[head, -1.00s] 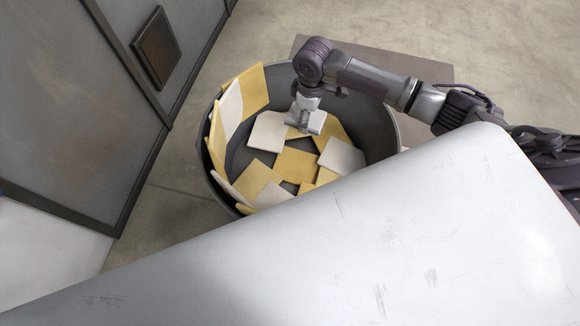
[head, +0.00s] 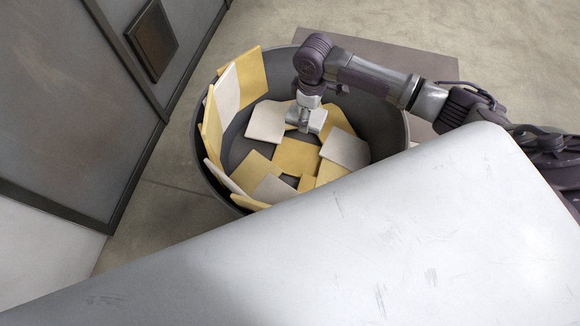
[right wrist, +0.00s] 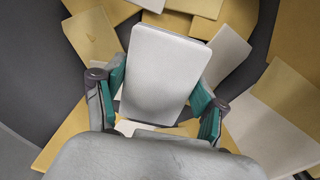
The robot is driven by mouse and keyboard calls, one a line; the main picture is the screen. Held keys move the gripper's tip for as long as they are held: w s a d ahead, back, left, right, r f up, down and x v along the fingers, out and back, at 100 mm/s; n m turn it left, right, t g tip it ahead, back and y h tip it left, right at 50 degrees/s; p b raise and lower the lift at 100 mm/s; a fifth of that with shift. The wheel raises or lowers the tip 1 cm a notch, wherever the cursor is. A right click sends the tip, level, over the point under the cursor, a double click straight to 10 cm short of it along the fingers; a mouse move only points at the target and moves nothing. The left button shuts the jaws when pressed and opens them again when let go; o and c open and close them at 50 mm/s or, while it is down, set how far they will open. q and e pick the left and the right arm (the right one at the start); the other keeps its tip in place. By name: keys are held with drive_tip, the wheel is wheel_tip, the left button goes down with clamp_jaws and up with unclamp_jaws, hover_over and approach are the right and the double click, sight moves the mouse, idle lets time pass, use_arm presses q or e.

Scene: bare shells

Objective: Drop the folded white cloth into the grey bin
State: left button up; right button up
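The grey bin (head: 385,128) stands in the middle of the head view, with several yellow and white folded pieces inside. My right gripper (right wrist: 160,85) reaches down over the bin's opening. In the right wrist view its two teal finger pads press the side edges of a folded white cloth (right wrist: 163,65), which extends beyond the fingertips. In the head view the right gripper (head: 308,118) shows a small pale block at its tip, and the rest is hidden. My left gripper is not in view.
A grey panelled wall (head: 75,100) with a dark square plate (head: 153,40) stands left of the bin. A flat dark slab (head: 435,68) lies behind it at right. My own white body hides the bin's near rim. Bare floor (head: 480,30) is open at the back.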

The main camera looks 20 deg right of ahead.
drive_tip(key=o, duration=0.4)
wheel_tip(320, 180, up, 12)
idle(0.6)
drive_tip(key=shift+f, duration=0.1)
